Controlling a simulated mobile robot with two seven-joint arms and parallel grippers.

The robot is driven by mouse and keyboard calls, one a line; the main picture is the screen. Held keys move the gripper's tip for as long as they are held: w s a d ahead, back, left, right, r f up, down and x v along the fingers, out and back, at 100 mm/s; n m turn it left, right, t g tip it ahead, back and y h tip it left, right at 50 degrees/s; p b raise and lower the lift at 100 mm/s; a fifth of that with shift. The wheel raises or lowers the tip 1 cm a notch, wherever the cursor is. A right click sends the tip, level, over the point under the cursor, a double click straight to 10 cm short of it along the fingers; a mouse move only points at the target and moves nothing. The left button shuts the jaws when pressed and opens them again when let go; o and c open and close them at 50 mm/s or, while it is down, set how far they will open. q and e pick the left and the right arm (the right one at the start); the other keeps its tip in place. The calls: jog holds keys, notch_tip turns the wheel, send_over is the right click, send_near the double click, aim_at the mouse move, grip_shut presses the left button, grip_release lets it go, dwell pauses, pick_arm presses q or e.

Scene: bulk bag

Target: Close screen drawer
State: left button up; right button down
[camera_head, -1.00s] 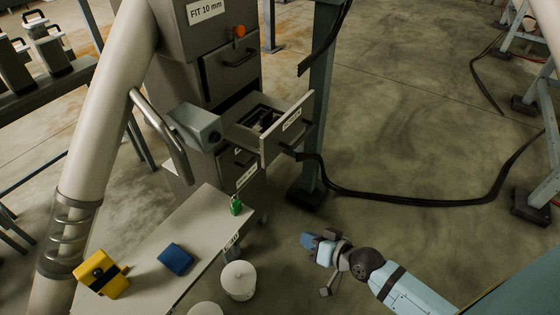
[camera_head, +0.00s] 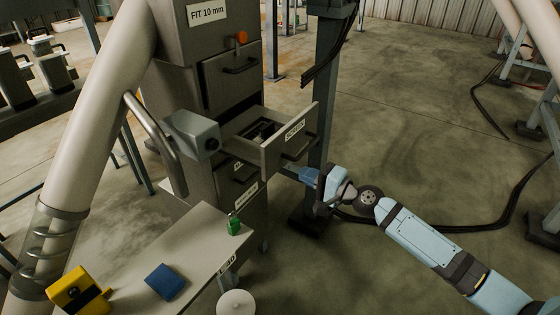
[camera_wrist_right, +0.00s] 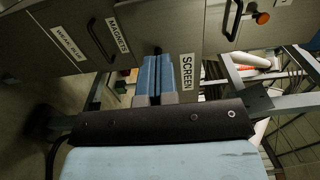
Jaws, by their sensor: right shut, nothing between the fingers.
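The screen drawer (camera_head: 285,150) is a grey drawer, pulled out from the tall grey cabinet (camera_head: 215,110), with a white SCREEN label on its front. Dark contents show inside it. My right gripper (camera_head: 304,175) is shut and empty, just below and to the right of the drawer front. In the right wrist view its blue fingers (camera_wrist_right: 153,76) are together, beside the drawer's SCREEN label (camera_wrist_right: 187,72). I cannot tell whether they touch the drawer. My left gripper is not in view.
A steel post (camera_head: 322,120) stands right behind the drawer. Black cables lie on the floor.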

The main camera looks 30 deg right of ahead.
aim_at(225, 142)
jog(key=p+x, duration=0.1)
jog(key=x, duration=0.7)
jog(key=shift+w+a, duration=0.15)
jog(key=shift+w, duration=0.05)
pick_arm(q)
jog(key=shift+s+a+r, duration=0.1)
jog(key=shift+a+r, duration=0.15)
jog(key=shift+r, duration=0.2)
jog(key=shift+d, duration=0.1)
pick_arm(e)
jog(key=shift+w, duration=0.1)
jog(key=shift+w+a, duration=0.4)
jog(key=shift+w, duration=0.1)
jog(key=b+x, duration=0.6)
jog(key=x, duration=1.2)
jog(key=shift+w+a+f, duration=0.15)
jog(key=shift+w+a, duration=0.05)
jog(key=shift+w+a+b, duration=0.2)
jog(key=shift+w+b, duration=0.1)
jog(key=shift+w, duration=0.05)
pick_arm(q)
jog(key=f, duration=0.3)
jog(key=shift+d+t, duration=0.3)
pick_arm(e)
jog(key=shift+r, duration=0.4)
